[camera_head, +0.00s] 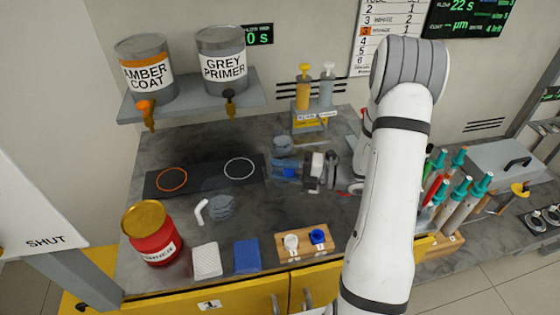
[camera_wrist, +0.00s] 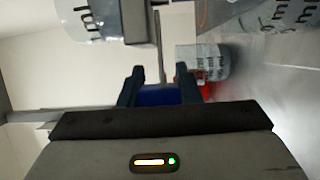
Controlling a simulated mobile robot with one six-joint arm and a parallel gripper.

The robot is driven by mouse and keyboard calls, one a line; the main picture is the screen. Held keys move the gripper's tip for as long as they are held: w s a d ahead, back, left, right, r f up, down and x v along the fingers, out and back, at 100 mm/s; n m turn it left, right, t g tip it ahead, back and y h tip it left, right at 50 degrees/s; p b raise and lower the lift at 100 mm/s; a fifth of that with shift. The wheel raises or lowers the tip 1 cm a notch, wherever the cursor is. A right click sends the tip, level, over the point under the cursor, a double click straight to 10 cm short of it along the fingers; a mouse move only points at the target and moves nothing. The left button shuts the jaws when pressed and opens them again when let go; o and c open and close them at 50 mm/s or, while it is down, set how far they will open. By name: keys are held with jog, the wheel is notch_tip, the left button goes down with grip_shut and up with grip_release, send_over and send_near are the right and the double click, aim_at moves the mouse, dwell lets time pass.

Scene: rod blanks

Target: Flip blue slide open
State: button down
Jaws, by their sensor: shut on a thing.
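My gripper (camera_head: 288,169) is at the middle of the worktop, to the right of the black pad. Its jaws are shut on a blue piece, seemingly the blue slide (camera_head: 284,173). In the wrist view my gripper (camera_wrist: 158,82) has the blue slide (camera_wrist: 158,96) between its two dark fingers. Most of the slide is hidden by the fingers and the gripper body. I cannot tell what it is attached to or whether it stands open.
A black pad (camera_head: 205,186) with two rings lies left of the gripper. A clear jar (camera_head: 282,143) and a two-pump stand (camera_head: 309,123) are behind it. A red can (camera_head: 153,240), a blue cloth (camera_head: 246,256) and a wooden board (camera_head: 291,256) are in front.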

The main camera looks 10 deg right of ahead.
aim_at(293, 172)
jog(key=c, duration=1.2)
grip_release()
jog(key=shift+s, duration=0.25)
jog(key=shift+o, duration=0.8)
jog(key=v, duration=0.7)
jog(key=shift+s+d+b, duration=0.1)
jog(key=shift+d+b, duration=0.2)
jog(key=shift+d, duration=0.1)
